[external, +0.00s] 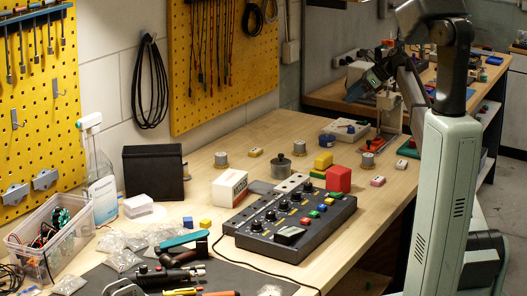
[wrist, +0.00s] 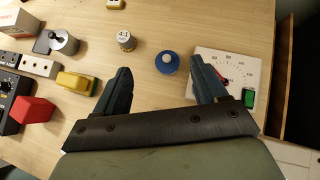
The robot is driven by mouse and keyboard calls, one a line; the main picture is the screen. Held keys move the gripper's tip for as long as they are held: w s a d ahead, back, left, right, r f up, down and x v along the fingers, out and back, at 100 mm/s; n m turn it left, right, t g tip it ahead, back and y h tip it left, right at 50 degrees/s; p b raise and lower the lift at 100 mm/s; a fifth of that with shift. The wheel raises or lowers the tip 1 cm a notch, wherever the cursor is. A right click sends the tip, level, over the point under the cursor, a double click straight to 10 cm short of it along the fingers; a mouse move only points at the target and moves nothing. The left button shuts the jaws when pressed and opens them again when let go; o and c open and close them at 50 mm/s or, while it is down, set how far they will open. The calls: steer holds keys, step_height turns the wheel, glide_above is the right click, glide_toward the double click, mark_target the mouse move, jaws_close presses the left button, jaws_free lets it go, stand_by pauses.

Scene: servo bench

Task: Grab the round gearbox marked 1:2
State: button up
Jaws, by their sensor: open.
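Several small round metal gearboxes stand on the bench in the external view: one at the left (external: 221,159), one at the back (external: 299,147) and one at the right (external: 367,159). Their marks are too small to read there. In the wrist view one round gearbox (wrist: 126,40) has a pale top that seems to read 4:1; no 1:2 mark is legible. My gripper (wrist: 160,78) is open and empty, its fingers apart above the bench, with that gearbox beyond the left finger. In the external view my gripper (external: 372,82) is raised over the far right part of the bench.
A blue round knob (wrist: 167,62) and a white dial panel (wrist: 228,75) lie near my fingertips. A metal cylinder with a knob (wrist: 62,42), yellow block (wrist: 76,82) and red block (wrist: 33,110) are at left. The black control box (external: 290,225) fills the bench's middle.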

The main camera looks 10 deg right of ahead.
steer(key=a+f+n+g+h, duration=0.2)
steer(key=a+n+g, duration=0.1)
steer(key=a, duration=1.8)
steer(key=n+g+h, duration=0.1)
steer(key=n+h, duration=0.1)
glide_toward(221, 154)
steer(key=x, duration=0.5)
steer(key=shift+w+f, duration=0.15)
steer(key=shift+w, duration=0.15)
steer(key=shift+s+x, duration=0.25)
steer(key=shift+x, duration=1)
steer(key=shift+s+x, duration=0.25)
steer(key=shift+x, duration=1)
steer(key=c, duration=1)
